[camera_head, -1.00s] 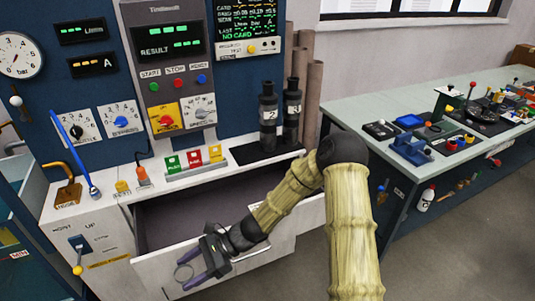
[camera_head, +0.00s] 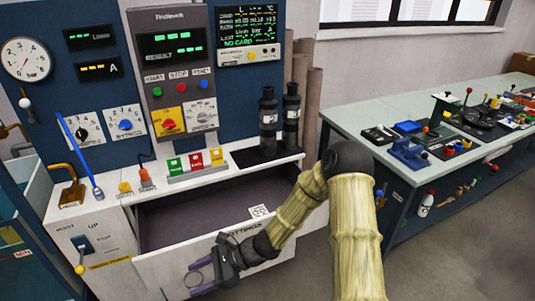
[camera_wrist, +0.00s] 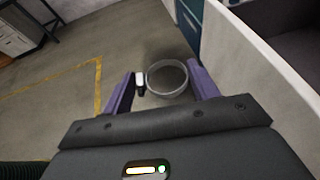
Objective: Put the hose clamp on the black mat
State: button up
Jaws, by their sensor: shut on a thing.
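The hose clamp is a thin metal ring with a small dark and white housing; it shows in the wrist view (camera_wrist: 167,92) between my purple fingers, and in the head view as a small ring (camera_head: 192,279). My gripper (camera_head: 198,277) is shut on it, in front of the open drawer's front panel and low over the floor side. In the wrist view my gripper (camera_wrist: 160,82) has the ring at its fingertips.
The open drawer (camera_head: 190,215) lies between my gripper and the bench top, with a white card (camera_head: 260,211) inside. Red, green and yellow buttons (camera_head: 195,160) stand left of the mat. A side table (camera_head: 360,105) with tools is at right.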

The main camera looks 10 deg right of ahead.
jog(key=w+d+f+m+t+h+b, duration=0.1)
jog(key=w+d+f+m+t+h, duration=0.15)
jog(key=w+d+m+t, duration=0.4)
jog(key=w+d+f+m+t+h+b, duration=0.1)
jog(key=w+d+f+m+t+b, duration=0.2)
jog(key=d, duration=0.6)
jog(key=w+d+m+t+h, duration=0.3)
jog(key=d+m+h, duration=0.3)
jog(key=d, duration=0.9)
jog(key=shift+w+d+r+t, duration=0.15)
jog(key=shift+d+r+t, duration=0.25)
jog(key=shift+t, duration=0.35)
